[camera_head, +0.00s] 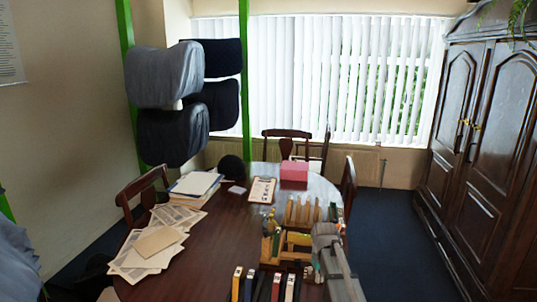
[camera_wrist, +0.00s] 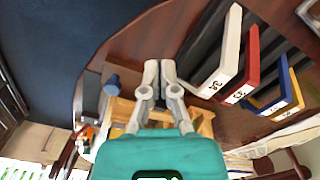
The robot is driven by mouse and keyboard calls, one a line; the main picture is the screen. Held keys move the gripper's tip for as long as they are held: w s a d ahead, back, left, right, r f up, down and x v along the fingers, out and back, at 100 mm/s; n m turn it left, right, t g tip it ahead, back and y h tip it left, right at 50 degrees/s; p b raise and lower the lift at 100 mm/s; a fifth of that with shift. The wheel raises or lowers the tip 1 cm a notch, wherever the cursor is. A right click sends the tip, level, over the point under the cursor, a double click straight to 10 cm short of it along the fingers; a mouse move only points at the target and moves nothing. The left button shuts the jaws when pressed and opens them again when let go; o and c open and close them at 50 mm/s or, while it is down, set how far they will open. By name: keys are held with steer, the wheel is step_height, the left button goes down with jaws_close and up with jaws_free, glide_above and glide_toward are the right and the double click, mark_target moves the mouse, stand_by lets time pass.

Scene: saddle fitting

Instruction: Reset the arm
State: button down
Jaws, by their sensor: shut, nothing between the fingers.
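My gripper (camera_wrist: 159,70) shows in the wrist view with its two grey fingers together and nothing between them. It hangs over the table, above a wooden rack (camera_wrist: 200,120) and beside several numbered bars with white, red, blue and yellow ends. In the head view my grey arm reaches in at the lower right, over the near right part of the dark table (camera_head: 205,255). The fingertips cannot be made out there.
The wooden rack (camera_head: 271,246) and numbered bars (camera_head: 276,287) lie close to my arm. Papers (camera_head: 140,262), a clipboard (camera_head: 262,190) and a pink box (camera_head: 294,171) are on the table. Covered saddles (camera_head: 165,77) hang on green posts at left. A dark wardrobe (camera_head: 480,160) stands right.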

steer(key=s+m, duration=0.3)
steer(key=s, duration=1.5)
steer(key=shift+s+a, duration=0.15)
steer(key=shift+s, duration=0.15)
